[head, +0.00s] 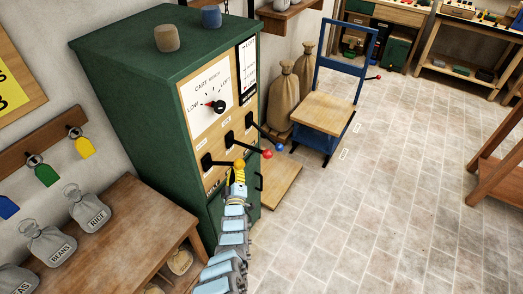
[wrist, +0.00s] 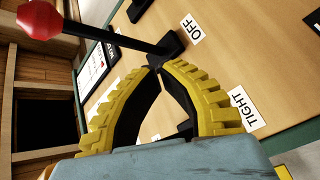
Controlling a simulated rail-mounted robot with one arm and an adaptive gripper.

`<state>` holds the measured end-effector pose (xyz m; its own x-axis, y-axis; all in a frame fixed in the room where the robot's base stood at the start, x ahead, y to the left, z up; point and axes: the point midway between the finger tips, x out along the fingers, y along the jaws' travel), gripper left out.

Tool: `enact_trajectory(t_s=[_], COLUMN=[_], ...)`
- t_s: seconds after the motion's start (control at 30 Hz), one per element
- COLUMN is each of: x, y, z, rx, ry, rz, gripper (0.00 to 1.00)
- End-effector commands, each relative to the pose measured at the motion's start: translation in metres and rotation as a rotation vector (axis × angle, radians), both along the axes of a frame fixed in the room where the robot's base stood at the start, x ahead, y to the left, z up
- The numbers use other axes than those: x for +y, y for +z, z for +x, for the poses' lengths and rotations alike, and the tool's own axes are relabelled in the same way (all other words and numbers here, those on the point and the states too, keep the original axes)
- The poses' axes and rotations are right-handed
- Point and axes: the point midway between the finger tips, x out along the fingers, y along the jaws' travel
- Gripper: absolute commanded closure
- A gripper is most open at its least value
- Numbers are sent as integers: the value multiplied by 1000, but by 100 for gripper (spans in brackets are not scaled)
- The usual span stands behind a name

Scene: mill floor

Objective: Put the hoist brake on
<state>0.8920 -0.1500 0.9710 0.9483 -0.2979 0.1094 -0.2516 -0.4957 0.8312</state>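Lever labels are too small to read in the head view. My gripper (head: 238,180) is just below the yellow knob. In the wrist view the red-knobbed lever (wrist: 140,42) passes beyond my fingertips (wrist: 158,69), near an OFF label (wrist: 191,28). A TIGHT label (wrist: 243,107) is to the right. The curved yellow fingers meet at the tips, with nothing visible held. The yellow knob is not visible there.
A wooden bench (head: 130,235) with labelled sacks is at left. Two sacks (head: 284,100) and a blue-framed cart (head: 325,112) stand behind the cabinet.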

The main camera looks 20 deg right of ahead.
Motion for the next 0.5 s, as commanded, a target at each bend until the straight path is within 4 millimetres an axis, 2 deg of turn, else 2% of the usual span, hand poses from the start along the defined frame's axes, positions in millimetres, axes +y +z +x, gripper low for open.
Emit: enact_trajectory(t_s=[0.3, 0.5], x=[-30, -41], y=[25, 37], z=[-44, -69], rx=[-200, -281], ry=[-152, -215], rz=[88, 95], gripper=[100, 100])
